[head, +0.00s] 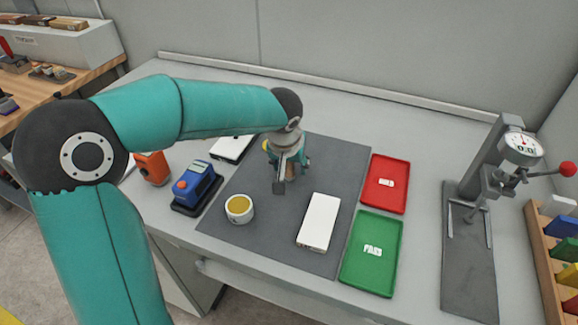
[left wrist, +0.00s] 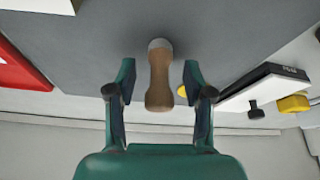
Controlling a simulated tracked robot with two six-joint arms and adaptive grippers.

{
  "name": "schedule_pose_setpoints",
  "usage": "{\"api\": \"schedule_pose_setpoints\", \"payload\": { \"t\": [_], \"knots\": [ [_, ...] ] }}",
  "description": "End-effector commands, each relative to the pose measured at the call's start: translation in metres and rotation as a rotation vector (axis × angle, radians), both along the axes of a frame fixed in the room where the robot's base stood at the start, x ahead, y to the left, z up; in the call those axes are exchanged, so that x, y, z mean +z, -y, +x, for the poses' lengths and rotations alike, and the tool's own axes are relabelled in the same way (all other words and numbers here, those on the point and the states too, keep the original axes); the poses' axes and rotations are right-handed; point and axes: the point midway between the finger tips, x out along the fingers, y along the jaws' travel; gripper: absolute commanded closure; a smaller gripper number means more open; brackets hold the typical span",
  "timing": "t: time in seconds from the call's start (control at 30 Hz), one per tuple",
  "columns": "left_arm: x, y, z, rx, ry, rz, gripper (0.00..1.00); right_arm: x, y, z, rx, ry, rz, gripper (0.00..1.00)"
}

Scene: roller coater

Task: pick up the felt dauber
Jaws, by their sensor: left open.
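The felt dauber (left wrist: 159,80) has a brown wooden handle and a pale grey tip. In the left wrist view it lies between the two fingers of my left gripper (left wrist: 159,74), with gaps on both sides. In the head view my left gripper (head: 285,168) is over the dark mat, and only a bit of the brown handle (head: 291,172) shows between its parts. The gripper is open and holds nothing. My right gripper is not in view.
On the dark mat (head: 268,232) stand a cup of yellow liquid (head: 239,208) and a white block (head: 319,222). Red (head: 388,170) and green (head: 368,272) trays lie right. Blue (head: 196,183) and orange (head: 153,168) devices stand left. A gauge stand (head: 470,240) is far right.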

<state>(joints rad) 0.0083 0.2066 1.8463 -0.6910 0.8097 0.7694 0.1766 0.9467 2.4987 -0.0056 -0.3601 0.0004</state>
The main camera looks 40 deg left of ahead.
Motion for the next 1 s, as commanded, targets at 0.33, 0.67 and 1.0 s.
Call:
{"api": "schedule_pose_setpoints", "payload": {
  "t": [0.33, 0.67, 1.0],
  "knots": [
    [0.000, 0.001, 0.000, -0.001, 0.000, 0.000, 0.80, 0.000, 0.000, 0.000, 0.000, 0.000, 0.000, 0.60],
    [0.001, 0.001, 0.001, -0.002, 0.000, 0.000, 1.00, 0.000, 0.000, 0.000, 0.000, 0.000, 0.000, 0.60],
    [0.016, 0.002, 0.002, -0.003, 0.003, 0.000, 1.00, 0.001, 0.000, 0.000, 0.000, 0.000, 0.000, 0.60]
  ]
}}
